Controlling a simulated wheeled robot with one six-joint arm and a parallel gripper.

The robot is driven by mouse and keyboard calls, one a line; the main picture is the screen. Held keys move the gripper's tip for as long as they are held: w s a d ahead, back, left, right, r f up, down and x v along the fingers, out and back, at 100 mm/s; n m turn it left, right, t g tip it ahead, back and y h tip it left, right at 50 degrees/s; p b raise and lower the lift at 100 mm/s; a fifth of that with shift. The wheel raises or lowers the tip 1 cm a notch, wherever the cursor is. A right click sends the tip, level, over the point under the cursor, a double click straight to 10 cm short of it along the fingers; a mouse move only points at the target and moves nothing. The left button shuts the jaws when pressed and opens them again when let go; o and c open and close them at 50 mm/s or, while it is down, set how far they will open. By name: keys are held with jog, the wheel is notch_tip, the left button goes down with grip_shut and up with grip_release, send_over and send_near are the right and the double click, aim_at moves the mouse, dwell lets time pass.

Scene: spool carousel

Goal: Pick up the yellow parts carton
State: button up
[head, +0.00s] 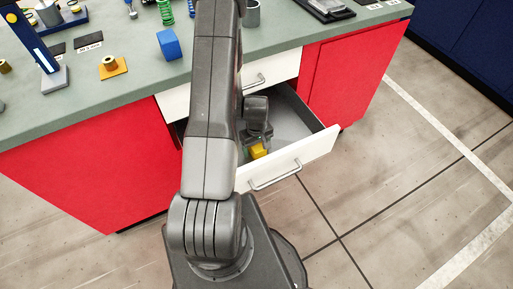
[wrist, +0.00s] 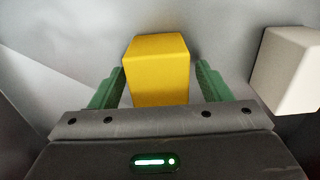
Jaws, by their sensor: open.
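The yellow parts carton (wrist: 158,65) is a small yellow box on the floor of an open drawer. It also shows in the head view (head: 258,151), partly hidden by my gripper. My gripper (wrist: 160,82) is open inside the drawer, with one green finger on each side of the carton. Narrow gaps show between the fingers and the carton in the wrist view.
A white block (wrist: 287,70) lies in the drawer to the right of my gripper. The white drawer (head: 310,158) is pulled out from a red cabinet (head: 340,80). A blue block (head: 169,45) and other parts stand on the grey-green countertop (head: 125,100) above.

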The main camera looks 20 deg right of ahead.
jog(key=c, duration=1.2)
